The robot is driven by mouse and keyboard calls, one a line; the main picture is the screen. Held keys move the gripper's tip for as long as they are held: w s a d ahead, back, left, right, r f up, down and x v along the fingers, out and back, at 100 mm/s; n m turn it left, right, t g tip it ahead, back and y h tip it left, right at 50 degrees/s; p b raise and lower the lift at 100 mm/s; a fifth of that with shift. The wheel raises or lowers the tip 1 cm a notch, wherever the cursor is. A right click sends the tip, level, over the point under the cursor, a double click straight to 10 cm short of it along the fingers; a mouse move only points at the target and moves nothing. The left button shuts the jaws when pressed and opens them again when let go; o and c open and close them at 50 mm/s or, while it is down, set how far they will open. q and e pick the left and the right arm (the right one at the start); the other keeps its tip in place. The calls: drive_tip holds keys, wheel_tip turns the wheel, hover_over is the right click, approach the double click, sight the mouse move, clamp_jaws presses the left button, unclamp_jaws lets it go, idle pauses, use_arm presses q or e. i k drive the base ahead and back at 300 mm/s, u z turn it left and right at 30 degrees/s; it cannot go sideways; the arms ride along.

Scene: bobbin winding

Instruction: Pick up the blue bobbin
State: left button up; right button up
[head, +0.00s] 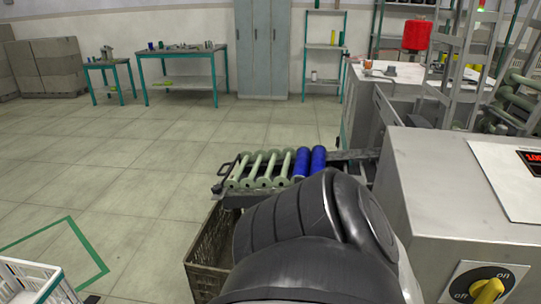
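One of my dark arm links fills the bottom middle of the head view and hides the area just in front of the blue bobbins. Neither of my grippers shows, so I cannot see whether one is near a bobbin.
A brown crate (203,262) stands below the rack, partly behind my arm. A grey machine (440,185) with a yellow switch (487,289) is close on the right. A white basket (38,279) is at the lower left. The floor on the left is mostly clear.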

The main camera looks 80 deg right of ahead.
sight(319, 151)
drive_tip(key=z, duration=1.2)
drive_tip(key=i, duration=1.9)
drive_tip(key=z, duration=4)
